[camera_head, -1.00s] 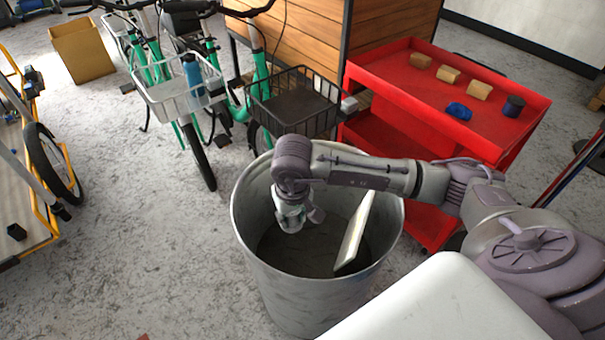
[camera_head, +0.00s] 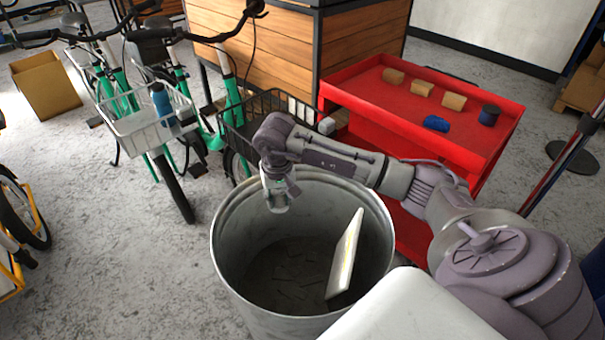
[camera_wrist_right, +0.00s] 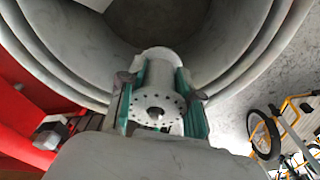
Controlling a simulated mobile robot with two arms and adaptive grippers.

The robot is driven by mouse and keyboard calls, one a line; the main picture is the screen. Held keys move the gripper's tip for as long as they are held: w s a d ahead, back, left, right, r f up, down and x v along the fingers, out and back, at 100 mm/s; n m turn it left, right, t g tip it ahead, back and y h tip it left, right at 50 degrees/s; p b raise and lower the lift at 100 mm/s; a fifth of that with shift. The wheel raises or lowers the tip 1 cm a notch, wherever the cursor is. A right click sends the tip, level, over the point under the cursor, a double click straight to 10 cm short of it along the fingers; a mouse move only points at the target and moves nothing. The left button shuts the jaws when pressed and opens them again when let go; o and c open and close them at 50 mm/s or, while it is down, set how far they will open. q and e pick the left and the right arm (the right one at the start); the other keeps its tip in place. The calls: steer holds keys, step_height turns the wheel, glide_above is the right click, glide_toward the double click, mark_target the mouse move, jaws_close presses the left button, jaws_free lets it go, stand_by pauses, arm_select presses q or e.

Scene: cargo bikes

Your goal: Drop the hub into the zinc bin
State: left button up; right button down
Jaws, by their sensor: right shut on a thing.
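The zinc bin (camera_head: 228,262) is a large round grey metal bin in the middle of the head view. A flat pale panel (camera_head: 346,255) leans inside it. My right gripper (camera_head: 277,203) points down over the bin's left rear part, near the rim. In the right wrist view, my right gripper (camera_wrist_right: 158,108) is shut on the hub (camera_wrist_right: 155,95), a grey metal disc with a ring of holes and a central axle, between its teal finger pads. The bin's ribbed wall (camera_wrist_right: 45,50) shows behind it. The left gripper is not in view.
A red cart (camera_head: 385,110) behind and right of the bin holds several tan blocks, a blue item and a dark cylinder. Green bikes with baskets (camera_head: 155,130) stand behind left. A cardboard box (camera_head: 45,85) sits far left.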

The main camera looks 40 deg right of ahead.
steer(key=shift+f, duration=0.3)
steer(key=c, duration=0.7)
jaws_free()
steer(key=shift+r, duration=0.1)
